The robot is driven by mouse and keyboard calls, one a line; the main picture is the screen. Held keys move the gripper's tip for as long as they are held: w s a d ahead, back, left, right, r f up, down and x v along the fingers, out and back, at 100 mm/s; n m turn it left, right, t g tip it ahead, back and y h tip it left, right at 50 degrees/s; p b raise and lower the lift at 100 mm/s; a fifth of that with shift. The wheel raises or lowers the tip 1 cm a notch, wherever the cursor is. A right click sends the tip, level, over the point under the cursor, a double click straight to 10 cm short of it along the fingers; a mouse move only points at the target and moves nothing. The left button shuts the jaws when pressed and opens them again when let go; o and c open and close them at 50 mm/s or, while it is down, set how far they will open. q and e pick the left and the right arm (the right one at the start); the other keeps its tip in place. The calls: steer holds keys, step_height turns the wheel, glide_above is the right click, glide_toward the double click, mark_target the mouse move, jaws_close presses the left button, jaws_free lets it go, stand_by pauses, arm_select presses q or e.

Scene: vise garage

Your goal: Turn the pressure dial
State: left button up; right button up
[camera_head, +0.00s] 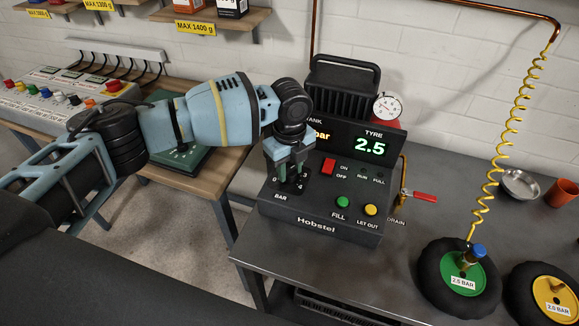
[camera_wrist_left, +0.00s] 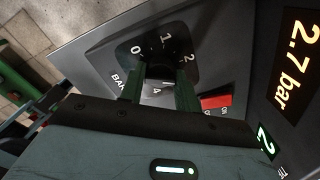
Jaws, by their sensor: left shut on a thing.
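The pressure dial (camera_wrist_left: 160,70) is a dark knob on the compressor's front panel, ringed by white numbers from 0 upward, with BAR beside it. My left gripper (camera_head: 290,182) reaches down to it from above in the head view. In the wrist view its two green fingers (camera_wrist_left: 160,90) stand on either side of the knob and are shut on it. The gripper hides most of the dial in the head view. The compressor (camera_head: 318,226), marked Hobstel, shows 2.5 under TYRE; the wrist view shows 2.7 bar on the other display (camera_wrist_left: 297,72). My right gripper is not in view.
On the panel are a red switch (camera_head: 328,166), a green FILL button (camera_head: 343,202) and a yellow LET OUT button (camera_head: 371,210). Two tyres, one with a green hub (camera_head: 466,268) and one yellow (camera_head: 553,293), lie at right. A yellow coiled hose (camera_head: 489,185) hangs there.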

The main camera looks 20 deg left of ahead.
arm_select(q)
steer(key=shift+r+n+p, duration=0.15)
steer(key=shift+n+p, duration=0.5)
steer(key=shift+n, duration=0.55)
steer(key=shift+n+p, duration=0.4)
steer(key=shift+n, duration=0.7)
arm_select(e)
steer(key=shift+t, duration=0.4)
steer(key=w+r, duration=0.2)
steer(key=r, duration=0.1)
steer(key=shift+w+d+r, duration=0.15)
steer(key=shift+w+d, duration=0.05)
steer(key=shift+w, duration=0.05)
arm_select(q)
steer(key=shift+n, duration=0.3)
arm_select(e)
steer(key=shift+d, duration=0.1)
arm_select(q)
steer(key=o, duration=1)
steer(key=shift+c, duration=0.2)
